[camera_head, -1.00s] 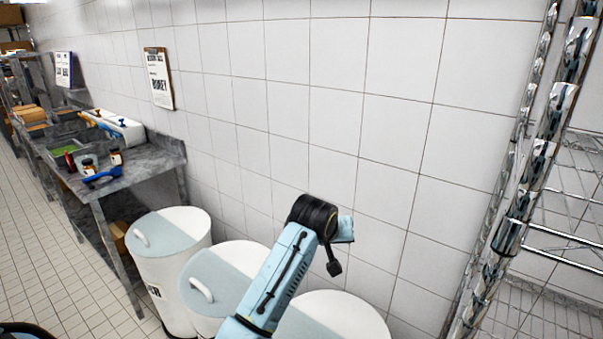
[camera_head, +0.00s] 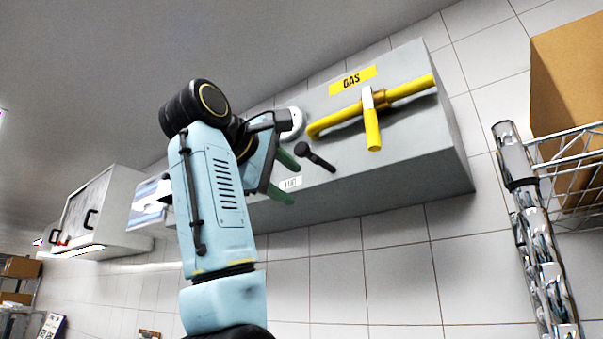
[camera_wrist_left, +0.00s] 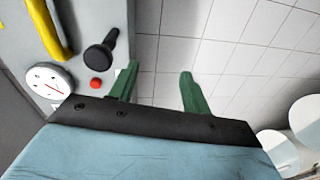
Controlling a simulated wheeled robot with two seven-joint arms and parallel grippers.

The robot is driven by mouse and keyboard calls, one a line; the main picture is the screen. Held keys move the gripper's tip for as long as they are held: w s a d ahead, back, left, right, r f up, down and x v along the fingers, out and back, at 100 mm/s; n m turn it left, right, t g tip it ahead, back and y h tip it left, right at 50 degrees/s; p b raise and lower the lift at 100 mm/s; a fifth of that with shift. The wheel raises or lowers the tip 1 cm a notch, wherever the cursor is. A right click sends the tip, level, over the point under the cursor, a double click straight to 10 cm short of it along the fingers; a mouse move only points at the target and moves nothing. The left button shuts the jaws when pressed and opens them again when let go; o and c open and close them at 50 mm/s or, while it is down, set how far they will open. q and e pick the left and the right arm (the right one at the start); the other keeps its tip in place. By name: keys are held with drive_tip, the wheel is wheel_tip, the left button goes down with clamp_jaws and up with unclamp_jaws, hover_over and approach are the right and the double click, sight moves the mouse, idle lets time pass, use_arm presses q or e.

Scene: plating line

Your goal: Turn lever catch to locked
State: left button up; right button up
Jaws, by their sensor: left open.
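A black lever with a round hub (camera_head: 315,157) sits on the face of a grey GAS box (camera_head: 400,160) on the wall. It slants down to the right in the head view. The black lever also shows in the wrist view (camera_wrist_left: 101,53), near one finger. I see no locked marking on it. My left gripper (camera_head: 288,178) is open and empty, with green fingers just left of the lever. In the wrist view the gripper (camera_wrist_left: 160,72) has its fingers apart, with only wall tiles between them. My right gripper is out of view.
A yellow pipe (camera_head: 335,118) with a yellow valve handle (camera_head: 371,130) is right of the lever. A round gauge (camera_wrist_left: 48,82) and red button (camera_wrist_left: 96,84) are close by. A wire shelf (camera_head: 570,150) with a cardboard box (camera_head: 568,90) stands right; a wall cabinet (camera_head: 105,215) hangs left.

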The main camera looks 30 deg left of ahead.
use_arm(q)
drive_tip(key=s+r+t, duration=0.1)
drive_tip(key=s+r, duration=0.6)
drive_tip(key=s, duration=0.2)
drive_tip(key=n+h+p, duration=0.1)
drive_tip(key=p, duration=0.5)
approach(299, 148)
drive_tip(key=w, duration=0.5)
drive_tip(key=w+p, duration=0.1)
drive_tip(key=w, duration=0.1)
drive_tip(key=w+d+p, duration=0.1)
drive_tip(key=w, duration=0.1)
drive_tip(key=shift+w+f, duration=0.1)
drive_tip(key=shift+w, duration=0.05)
drive_tip(key=shift+w+p, duration=0.45)
drive_tip(key=shift+w, duration=0.25)
drive_tip(key=c, duration=0.9)
drive_tip(key=shift+f, duration=0.1)
